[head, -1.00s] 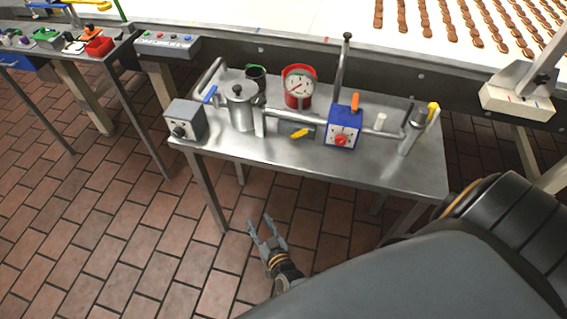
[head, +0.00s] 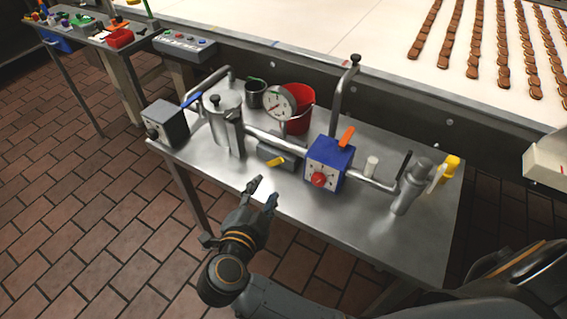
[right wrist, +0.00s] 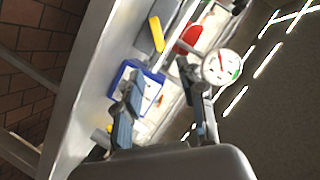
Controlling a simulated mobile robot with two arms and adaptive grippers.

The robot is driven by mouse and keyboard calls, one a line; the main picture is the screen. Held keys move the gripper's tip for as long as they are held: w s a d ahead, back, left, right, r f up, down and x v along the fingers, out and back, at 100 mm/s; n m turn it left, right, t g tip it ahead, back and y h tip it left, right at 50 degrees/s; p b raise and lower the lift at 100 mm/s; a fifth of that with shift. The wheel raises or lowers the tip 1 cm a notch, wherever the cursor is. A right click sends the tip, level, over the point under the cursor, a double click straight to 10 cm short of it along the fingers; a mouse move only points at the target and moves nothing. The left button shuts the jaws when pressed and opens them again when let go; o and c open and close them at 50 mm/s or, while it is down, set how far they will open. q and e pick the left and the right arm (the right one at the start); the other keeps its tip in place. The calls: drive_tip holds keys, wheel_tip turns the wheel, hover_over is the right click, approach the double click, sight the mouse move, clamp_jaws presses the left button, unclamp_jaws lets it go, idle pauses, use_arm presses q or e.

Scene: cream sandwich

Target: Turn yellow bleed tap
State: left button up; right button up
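Two yellow handles show, and I cannot tell by look alone which is the bleed tap. One yellow lever (head: 276,161) is under the middle of the pipe, left of the blue box (head: 328,165) with a red knob. The other yellow handle (head: 447,170) is at the right end, beside a metal cylinder (head: 410,184). My right gripper (head: 262,191) is open and empty near the table's front edge, in front of the middle lever and apart from it. In the right wrist view the open fingers (right wrist: 160,70) show, with the middle yellow lever (right wrist: 156,34) beyond them. My left gripper is not in view.
A grey box (head: 165,124), a black cup (head: 255,93) and a red bucket (head: 299,107) stand nearby. The table's front right is bare.

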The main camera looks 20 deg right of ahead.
approach(279, 162)
drive_tip(key=x, duration=0.2)
drive_tip(key=shift+w+d, duration=0.15)
drive_tip(key=shift+w, duration=0.1)
drive_tip(key=x, duration=0.5)
drive_tip(key=shift+w, duration=0.15)
drive_tip(key=shift+w+d+f, duration=0.15)
drive_tip(key=shift+w+d, duration=0.05)
drive_tip(key=shift+d, duration=0.05)
drive_tip(key=shift+w+d, duration=0.1)
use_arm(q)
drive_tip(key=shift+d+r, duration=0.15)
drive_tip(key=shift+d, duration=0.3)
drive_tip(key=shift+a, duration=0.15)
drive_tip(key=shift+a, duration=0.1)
use_arm(e)
drive_tip(key=shift+f, duration=0.15)
clamp_jaws()
